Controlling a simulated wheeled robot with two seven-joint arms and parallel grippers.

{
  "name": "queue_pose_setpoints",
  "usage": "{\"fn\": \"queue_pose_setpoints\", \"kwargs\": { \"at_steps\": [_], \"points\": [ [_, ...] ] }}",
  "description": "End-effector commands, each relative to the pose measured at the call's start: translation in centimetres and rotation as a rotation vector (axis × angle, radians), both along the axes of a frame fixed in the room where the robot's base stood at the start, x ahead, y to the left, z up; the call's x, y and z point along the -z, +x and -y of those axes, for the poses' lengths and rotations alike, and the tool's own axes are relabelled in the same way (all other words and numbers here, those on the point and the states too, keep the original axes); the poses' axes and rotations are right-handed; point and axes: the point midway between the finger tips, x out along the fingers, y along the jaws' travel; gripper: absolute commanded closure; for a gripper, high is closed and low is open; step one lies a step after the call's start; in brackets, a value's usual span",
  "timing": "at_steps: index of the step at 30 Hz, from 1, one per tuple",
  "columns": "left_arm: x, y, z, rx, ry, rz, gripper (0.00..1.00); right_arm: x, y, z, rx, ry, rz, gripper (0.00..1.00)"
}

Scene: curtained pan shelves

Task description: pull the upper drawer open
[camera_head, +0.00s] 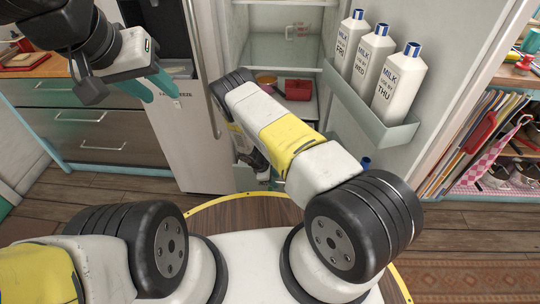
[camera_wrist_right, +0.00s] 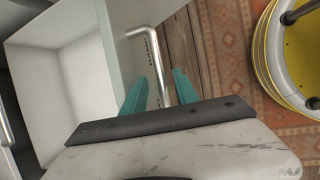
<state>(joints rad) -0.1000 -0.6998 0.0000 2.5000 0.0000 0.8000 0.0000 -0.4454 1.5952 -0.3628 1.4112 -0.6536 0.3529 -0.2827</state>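My left gripper (camera_head: 155,88) hangs in front of the fridge's freezer door, right of these drawers, open and empty. In the right wrist view my right gripper (camera_wrist_right: 160,86) has parted teal fingers either side of a metal bar handle (camera_wrist_right: 144,31) on a pale panel. Contact is not clear.
The freezer door (camera_head: 190,130) has a vertical handle. The open fridge door holds several milk bottles (camera_head: 375,50) in a rack (camera_head: 365,115). A white hollow compartment (camera_wrist_right: 85,75) lies left of the handle in the wrist view. Folders and a shelf stand at the right.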

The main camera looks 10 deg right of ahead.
Motion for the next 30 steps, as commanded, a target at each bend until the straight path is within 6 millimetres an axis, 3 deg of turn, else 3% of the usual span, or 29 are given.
{"fn": "queue_pose_setpoints", "kwargs": {
  "at_steps": [8, 21, 30],
  "points": [
    [0.0, 0.0, 0.0, 0.000, 0.000, 0.000, 0.64, -0.3, 0.0, -0.1, 0.000, 0.000, 0.000, 0.65],
    [0.0, 0.0, 0.0, 0.000, 0.000, 0.000, 0.64, -6.2, -0.7, -2.9, -0.001, 0.002, 0.001, 0.65],
    [0.0, 0.0, 0.0, 0.000, 0.000, 0.000, 0.64, -7.1, -0.9, -3.2, 0.000, 0.000, -0.001, 0.65]
  ]
}}
